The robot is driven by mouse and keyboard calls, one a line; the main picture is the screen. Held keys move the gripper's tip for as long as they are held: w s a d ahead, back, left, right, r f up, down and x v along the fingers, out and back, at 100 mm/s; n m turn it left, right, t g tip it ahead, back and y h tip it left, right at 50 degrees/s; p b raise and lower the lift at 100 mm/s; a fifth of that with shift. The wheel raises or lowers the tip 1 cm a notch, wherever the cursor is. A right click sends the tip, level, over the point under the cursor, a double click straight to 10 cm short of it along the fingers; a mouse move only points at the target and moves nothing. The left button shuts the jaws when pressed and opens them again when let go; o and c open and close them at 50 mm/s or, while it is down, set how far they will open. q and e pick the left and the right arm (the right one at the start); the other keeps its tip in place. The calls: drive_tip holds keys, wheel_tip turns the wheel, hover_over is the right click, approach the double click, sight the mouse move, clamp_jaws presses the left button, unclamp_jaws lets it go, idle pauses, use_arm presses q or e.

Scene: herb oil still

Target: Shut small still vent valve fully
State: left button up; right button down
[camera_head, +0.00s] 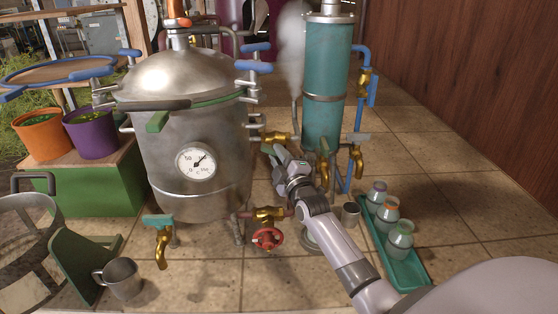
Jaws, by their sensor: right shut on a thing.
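The small still (190,155) is a silver domed pot with a round dial gauge (196,162). A brass valve (276,137) sits on its right side at mid height, and I take this for the vent valve. Pale steam (291,45) rises above a thin upright pipe (294,112) beside this valve. My right gripper (274,152) is at the valve, shut on its small green handle (267,148). The fingers cover part of the handle, so its exact angle is hard to tell. My left gripper is out of view.
A teal column (325,85) with brass taps stands close right of my gripper. A red-wheeled valve (267,238) is below it. A green tray (408,268) of bottles and a metal cup (350,214) stand at right. A mug (122,278) is front left. Tiled floor is clear far right.

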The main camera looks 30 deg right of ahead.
use_arm(q)
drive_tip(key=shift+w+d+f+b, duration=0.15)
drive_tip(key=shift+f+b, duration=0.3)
drive_tip(key=shift+b, duration=0.35)
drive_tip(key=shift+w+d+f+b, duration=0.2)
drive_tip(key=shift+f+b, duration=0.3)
drive_tip(key=shift+b, duration=0.25)
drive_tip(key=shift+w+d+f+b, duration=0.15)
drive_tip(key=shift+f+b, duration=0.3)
drive_tip(key=shift+b, duration=0.35)
use_arm(e)
drive_tip(key=shift+w+a+f+m+h, duration=0.1)
drive_tip(key=shift+m+h, duration=1.25)
drive_tip(key=shift+m, duration=1.6)
drive_tip(key=shift+a+f+m+h, duration=0.1)
drive_tip(key=shift+m+h, duration=1.2)
drive_tip(key=shift+m, duration=1.7)
drive_tip(key=shift+w+a+f+m+h, duration=0.1)
drive_tip(key=shift+m+h, duration=1.25)
drive_tip(key=shift+m, duration=1.6)
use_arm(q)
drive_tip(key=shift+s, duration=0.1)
use_arm(e)
drive_tip(key=shift+r+m+g, duration=0.1)
drive_tip(key=shift+m+g, duration=0.2)
drive_tip(key=c, duration=1.1)
unclamp_jaws()
drive_tip(key=shift+s, duration=0.15)
